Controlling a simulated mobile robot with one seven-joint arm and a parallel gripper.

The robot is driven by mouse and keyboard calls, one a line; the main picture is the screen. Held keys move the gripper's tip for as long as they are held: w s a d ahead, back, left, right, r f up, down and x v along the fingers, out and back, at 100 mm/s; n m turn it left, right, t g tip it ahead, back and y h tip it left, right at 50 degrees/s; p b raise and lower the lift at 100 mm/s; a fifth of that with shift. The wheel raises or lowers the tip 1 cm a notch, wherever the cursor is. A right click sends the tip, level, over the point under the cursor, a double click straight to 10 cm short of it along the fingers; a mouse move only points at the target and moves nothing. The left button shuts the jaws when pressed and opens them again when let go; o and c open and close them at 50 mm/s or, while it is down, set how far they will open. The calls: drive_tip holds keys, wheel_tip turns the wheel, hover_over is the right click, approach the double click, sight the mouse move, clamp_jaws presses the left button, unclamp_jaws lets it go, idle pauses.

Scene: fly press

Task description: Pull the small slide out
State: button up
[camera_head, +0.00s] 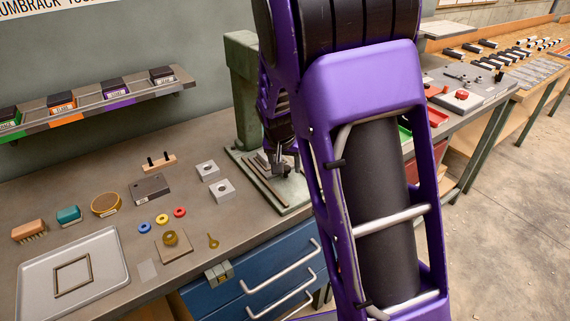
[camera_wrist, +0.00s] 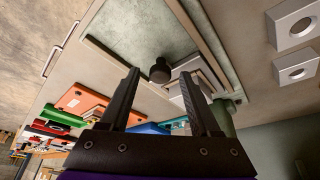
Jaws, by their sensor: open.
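The green fly press (camera_head: 243,95) stands at the back of the bench, with its flat base plate (camera_head: 292,192) in front. In the wrist view the base plate (camera_wrist: 125,38) lies beyond my fingertips. A dark round knob (camera_wrist: 160,70) shows in line with the gap between my fingers, beside a pale metal block (camera_wrist: 186,68), which may be the small slide. My gripper (camera_wrist: 160,76) is open, with nothing seen held. Whether the fingers straddle the knob or stop short of it, I cannot tell. In the head view my arm hides much of the press.
Two pale blocks with holes (camera_head: 222,189) lie left of the press base. A grey tray (camera_head: 110,284) and several small parts lie further left. Blue drawers (camera_head: 262,273) with bar handles are below the bench front. Bare bench lies between the parts.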

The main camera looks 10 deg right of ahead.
clamp_jaws()
idle(1.3)
